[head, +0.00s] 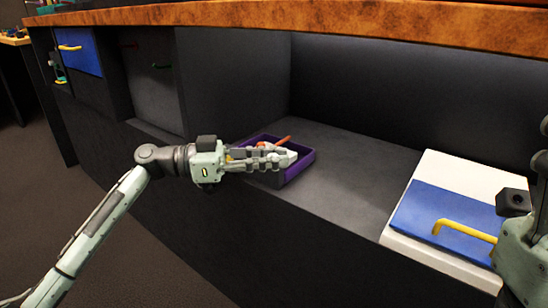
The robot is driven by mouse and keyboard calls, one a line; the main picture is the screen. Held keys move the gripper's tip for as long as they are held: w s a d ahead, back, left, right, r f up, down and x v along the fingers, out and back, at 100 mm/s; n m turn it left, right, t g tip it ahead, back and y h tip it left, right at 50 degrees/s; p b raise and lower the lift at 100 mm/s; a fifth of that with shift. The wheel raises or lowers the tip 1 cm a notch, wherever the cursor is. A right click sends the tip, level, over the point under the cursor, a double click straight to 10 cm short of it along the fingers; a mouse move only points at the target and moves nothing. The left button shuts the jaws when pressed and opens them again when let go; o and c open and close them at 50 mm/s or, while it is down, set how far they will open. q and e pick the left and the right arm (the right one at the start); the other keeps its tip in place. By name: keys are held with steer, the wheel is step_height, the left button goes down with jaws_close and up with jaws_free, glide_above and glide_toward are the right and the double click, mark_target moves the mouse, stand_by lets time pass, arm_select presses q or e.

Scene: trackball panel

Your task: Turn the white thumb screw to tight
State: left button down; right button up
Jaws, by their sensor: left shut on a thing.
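My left gripper (284,157) reaches in from the left over a purple tray (305,167) on the dark shelf. It is shut on a small whitish thing (288,158), mostly hidden by the fingers, and I cannot tell whether this is the white thumb screw. I make out no other thumb screw. An orange-red stick-like thing (283,140) lies at the tray beside the fingers. My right gripper (541,160) is at the right edge, partly cut off, and its fingers do not show clearly.
A white panel with a blue cover (433,203) and a yellow handle (463,231) lies on the shelf at right. A brown worktop (330,22) overhangs the shelf. A blue drawer (78,52) is at far left. The shelf between tray and panel is clear.

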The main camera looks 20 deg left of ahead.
arm_select(q)
steer(key=shift+a, duration=0.2)
steer(key=c, duration=1.5)
jaws_free()
steer(key=shift+c, duration=0.2)
steer(key=shift+o, duration=0.9)
steer(key=v, duration=1.2)
